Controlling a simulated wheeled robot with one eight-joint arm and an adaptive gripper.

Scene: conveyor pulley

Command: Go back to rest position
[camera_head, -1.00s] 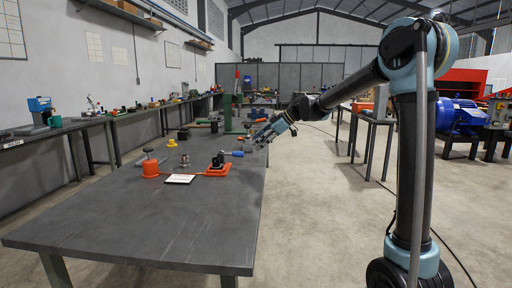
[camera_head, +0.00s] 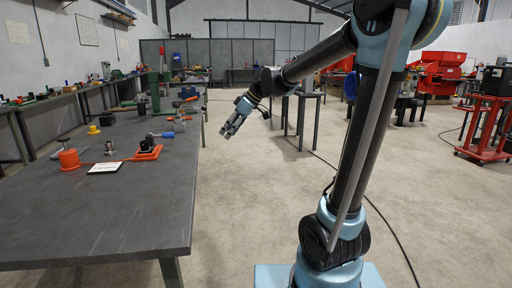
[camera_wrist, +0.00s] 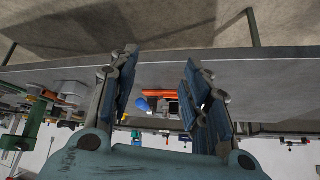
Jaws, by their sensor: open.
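My gripper (camera_head: 232,127) is in the air just right of the grey table's (camera_head: 120,215) right edge in the head view. It holds nothing. In the wrist view its two fingers (camera_wrist: 157,92) stand apart, with the table edge and the parts on the table showing between and beyond them. The arm reaches out from the right side of the head view, clear of the table top.
On the table are an orange cylinder (camera_head: 69,160), an orange block with a black part (camera_head: 147,150), a white card (camera_head: 105,168), a yellow piece (camera_head: 93,130) and a blue-handled tool (camera_head: 162,135). A red cart (camera_head: 486,128) stands far right. The floor right of the table is open.

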